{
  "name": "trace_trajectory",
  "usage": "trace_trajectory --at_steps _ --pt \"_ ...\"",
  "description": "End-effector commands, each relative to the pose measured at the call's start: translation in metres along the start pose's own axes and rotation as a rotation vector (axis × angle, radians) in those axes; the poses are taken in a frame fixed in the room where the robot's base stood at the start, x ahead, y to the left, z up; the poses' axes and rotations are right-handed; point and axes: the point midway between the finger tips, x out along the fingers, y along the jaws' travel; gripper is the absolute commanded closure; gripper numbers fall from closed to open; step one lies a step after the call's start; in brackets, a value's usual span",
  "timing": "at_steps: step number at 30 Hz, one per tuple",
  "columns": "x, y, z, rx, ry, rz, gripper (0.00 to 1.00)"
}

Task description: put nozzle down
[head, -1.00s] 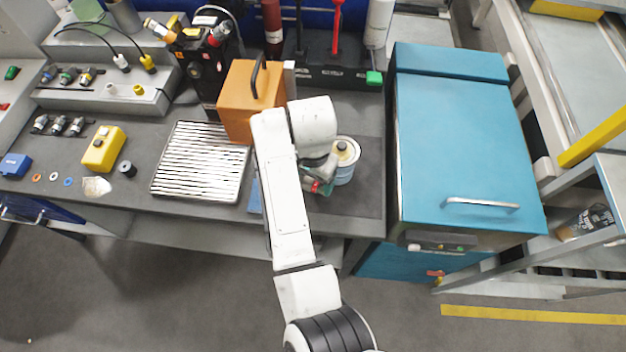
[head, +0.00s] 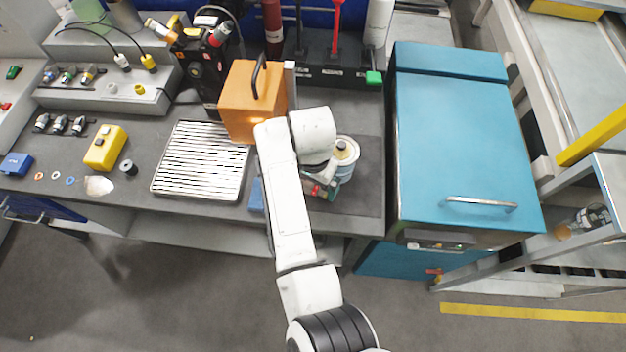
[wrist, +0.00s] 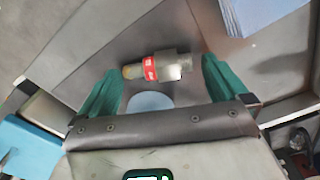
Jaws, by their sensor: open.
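The nozzle (wrist: 155,66), a small metal piece with a red band and a yellowish end, lies on its side on the dark grey surface in the wrist view. My gripper (wrist: 161,72) is open, with one green finger on each side of the nozzle and gaps between them. In the head view my gripper (head: 322,186) is low over the bench's dark mat (head: 365,195), beside a can. Part of the nozzle's red band shows there, and my arm hides much of the rest.
The can (head: 346,160) stands close to the right of my gripper. An orange box (head: 240,105) and a slatted metal tray (head: 200,165) are to the left. A blue pad (head: 256,195) lies near the bench's front edge. A large teal cabinet (head: 460,140) rises at the right.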

Motion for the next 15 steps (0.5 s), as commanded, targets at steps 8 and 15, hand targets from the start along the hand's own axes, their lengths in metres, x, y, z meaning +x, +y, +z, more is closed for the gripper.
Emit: trace_trajectory --at_steps 8,15 --pt "-0.019 -0.001 -0.001 0.000 0.002 -0.002 0.00" --pt "-0.068 -0.001 -0.001 0.001 0.003 -0.004 0.00"
